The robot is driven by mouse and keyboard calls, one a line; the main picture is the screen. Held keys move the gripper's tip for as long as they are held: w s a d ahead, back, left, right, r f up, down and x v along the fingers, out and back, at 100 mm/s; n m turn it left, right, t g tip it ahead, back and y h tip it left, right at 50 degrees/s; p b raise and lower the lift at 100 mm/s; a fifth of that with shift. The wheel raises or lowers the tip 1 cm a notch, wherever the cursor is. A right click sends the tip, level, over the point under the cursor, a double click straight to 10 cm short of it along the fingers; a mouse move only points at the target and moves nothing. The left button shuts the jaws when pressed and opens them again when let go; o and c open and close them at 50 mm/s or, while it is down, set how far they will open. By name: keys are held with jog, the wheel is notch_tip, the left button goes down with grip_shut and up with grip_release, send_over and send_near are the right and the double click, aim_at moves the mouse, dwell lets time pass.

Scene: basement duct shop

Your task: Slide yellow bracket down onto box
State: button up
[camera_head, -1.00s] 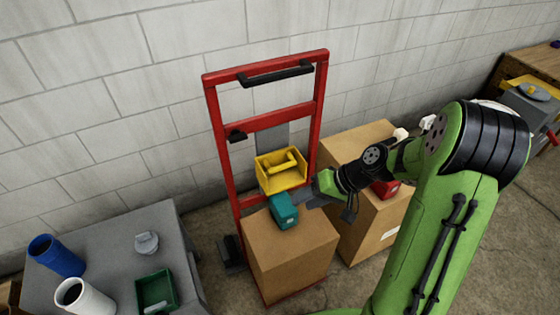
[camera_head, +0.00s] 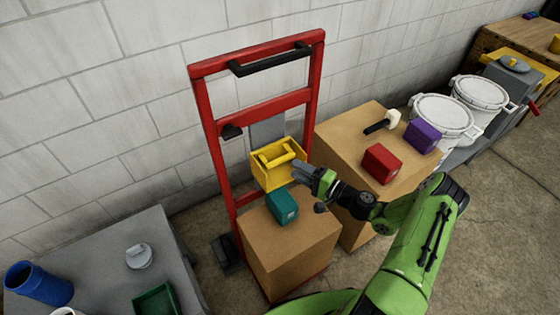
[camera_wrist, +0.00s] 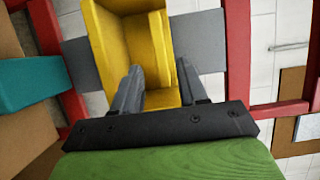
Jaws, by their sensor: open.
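The yellow bracket (camera_head: 268,173), an open tray-like piece with a bar across it, sits on the grey upright plate (camera_head: 267,130) of a red hand truck. It is above the cardboard box (camera_head: 290,240) standing on the truck. A teal block (camera_head: 282,206) lies on that box, just below the bracket. My gripper (camera_head: 303,172) is at the bracket's right side. In the wrist view the yellow bracket (camera_wrist: 118,40) fills the top middle. My open gripper (camera_wrist: 158,78) has its grey fingers on either side of the yellow bar; whether they touch it cannot be told.
The red truck frame (camera_head: 204,120) surrounds the bracket. A second cardboard box (camera_head: 345,135) stands right of it, carrying a red block (camera_head: 382,163), a purple block (camera_head: 422,136) and a mallet (camera_head: 388,121). A grey table (camera_head: 95,260) is at left.

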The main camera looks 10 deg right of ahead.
aim_at(283, 162)
jog(key=x, duration=0.7)
jog(key=shift+w+a+b, duration=0.1)
jog(key=shift+a+b, duration=0.1)
jog(key=shift+b, duration=0.15)
grip_shut()
